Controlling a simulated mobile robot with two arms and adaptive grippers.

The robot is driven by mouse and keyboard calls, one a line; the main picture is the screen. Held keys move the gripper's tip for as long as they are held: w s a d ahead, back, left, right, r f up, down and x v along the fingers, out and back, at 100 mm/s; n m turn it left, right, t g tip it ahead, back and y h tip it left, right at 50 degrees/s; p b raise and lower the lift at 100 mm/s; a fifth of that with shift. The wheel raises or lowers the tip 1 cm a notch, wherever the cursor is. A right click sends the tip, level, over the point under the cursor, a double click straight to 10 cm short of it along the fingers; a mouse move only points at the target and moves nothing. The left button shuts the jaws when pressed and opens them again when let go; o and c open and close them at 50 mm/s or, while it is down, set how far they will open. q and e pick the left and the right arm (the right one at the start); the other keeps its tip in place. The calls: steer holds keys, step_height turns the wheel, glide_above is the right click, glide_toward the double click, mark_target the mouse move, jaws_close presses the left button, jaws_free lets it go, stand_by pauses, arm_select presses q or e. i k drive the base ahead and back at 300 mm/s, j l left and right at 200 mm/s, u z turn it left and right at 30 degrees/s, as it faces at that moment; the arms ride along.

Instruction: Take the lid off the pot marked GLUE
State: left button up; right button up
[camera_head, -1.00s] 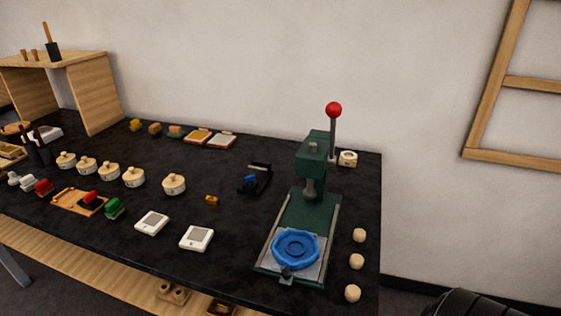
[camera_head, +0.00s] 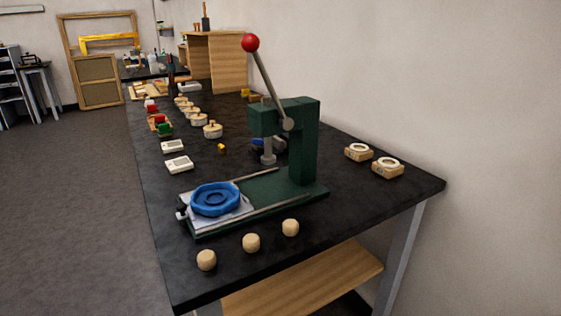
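Several small cream lidded pots stand in a row along the black table, beyond the green press. The nearest pot (camera_head: 213,130) and the one behind it (camera_head: 199,119) show round lids with small knobs. The others run back toward the far end of the table. All their lids appear to be on. Any marking such as GLUE is too small to read from here. Neither of my grippers is in view.
A green lever press (camera_head: 304,150) with a red ball handle and a blue round piece (camera_head: 215,198) stands at the near end of the black table (camera_head: 345,220). Several wooden knobs line the near edge. White scales (camera_head: 179,165) lie left of the pots. Open floor (camera_head: 75,200) is at left.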

mark_target(213, 127)
steer(key=i+l+u, duration=0.1)
steer(key=l, duration=0.2)
steer(key=i+l+u, duration=0.2)
steer(key=i+l, duration=0.15)
steer(key=l, duration=0.3)
steer(key=i+l+u, duration=0.1)
steer(key=l, duration=0.2)
